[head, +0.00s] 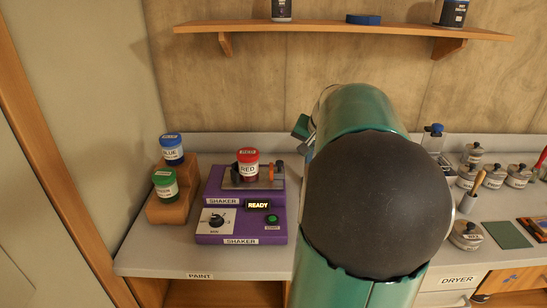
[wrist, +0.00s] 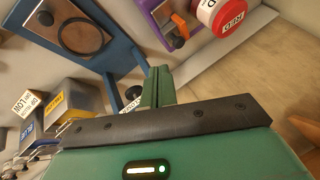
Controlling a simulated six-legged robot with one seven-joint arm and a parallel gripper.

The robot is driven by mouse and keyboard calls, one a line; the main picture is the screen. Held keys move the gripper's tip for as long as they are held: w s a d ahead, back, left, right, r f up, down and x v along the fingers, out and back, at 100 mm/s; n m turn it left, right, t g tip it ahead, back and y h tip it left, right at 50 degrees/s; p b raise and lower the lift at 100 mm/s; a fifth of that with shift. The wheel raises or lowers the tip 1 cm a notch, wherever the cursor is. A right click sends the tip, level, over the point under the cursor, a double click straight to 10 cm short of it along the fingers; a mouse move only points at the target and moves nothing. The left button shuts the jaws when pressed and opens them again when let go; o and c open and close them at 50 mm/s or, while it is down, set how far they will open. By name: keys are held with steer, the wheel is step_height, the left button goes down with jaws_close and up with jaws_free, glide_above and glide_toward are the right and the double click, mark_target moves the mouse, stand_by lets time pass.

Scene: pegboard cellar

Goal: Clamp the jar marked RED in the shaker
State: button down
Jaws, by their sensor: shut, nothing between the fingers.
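The jar marked RED (head: 247,168), with a red lid, stands upright on the plate of the purple shaker (head: 210,226) in the head view. An orange clamp part (head: 271,171) is just right of the jar, and I cannot tell whether it touches it. The shaker's display reads READY. In the wrist view the red jar (wrist: 222,14) is at the top, with the orange clamp part (wrist: 180,25) beside it, apart from my fingers. My gripper (wrist: 158,72) is shut and empty. In the head view my arm hides it.
Jars marked BLUE (head: 172,150) and green (head: 166,186) sit on a wooden stepped rack (head: 172,210) left of the shaker. Several lidded tins (head: 493,177) stand on the right of the counter. A wooden shelf (head: 340,30) runs above. A blue device (wrist: 85,38) shows in the wrist view.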

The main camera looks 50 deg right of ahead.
steer(key=w+r+x, duration=0.1)
steer(key=w+x, duration=0.1)
steer(key=x, duration=0.9)
steer(key=shift+w+d+f, duration=0.15)
steer(key=shift+w+d, duration=0.05)
steer(key=shift+d, duration=0.15)
